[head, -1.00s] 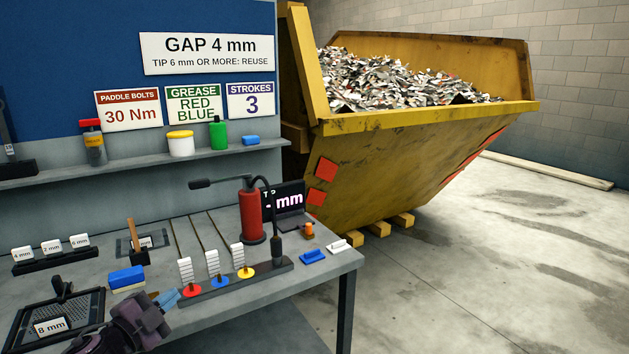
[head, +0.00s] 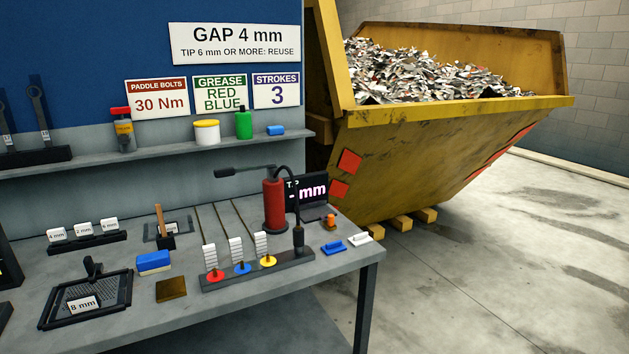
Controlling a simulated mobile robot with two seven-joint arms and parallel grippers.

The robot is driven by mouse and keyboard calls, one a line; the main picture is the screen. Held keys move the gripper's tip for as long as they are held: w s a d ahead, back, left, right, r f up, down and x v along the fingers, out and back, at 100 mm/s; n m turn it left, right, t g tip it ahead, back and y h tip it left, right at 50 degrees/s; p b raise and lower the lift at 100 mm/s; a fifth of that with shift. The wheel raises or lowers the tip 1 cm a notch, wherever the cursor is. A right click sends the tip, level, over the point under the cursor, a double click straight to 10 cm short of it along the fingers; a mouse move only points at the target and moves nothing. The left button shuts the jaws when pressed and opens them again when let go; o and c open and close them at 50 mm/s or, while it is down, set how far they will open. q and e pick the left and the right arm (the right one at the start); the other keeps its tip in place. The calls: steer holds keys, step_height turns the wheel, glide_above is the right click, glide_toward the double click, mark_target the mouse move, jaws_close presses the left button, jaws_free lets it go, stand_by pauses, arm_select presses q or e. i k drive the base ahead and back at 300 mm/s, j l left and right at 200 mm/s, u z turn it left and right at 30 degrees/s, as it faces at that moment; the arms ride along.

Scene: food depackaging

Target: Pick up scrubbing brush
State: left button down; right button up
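A block with a blue top and a pale lower side (head: 154,262), which looks like the scrubbing brush, lies on the grey workbench (head: 125,330) at the left of the head view. It sits right of the black mesh tray and in front of a small black holder with a wooden handle. Nothing touches it from above. Neither of my grippers shows in the head view now.
The black mesh tray (head: 113,310) carries an "8 mm" tag. A brown plate (head: 171,289) lies near the brush. A rack with colored discs (head: 258,272), a red cylinder (head: 274,205) and a screen stand to the right. A yellow skip (head: 440,145) is behind.

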mark_target(152, 262)
steer(key=u, duration=0.95)
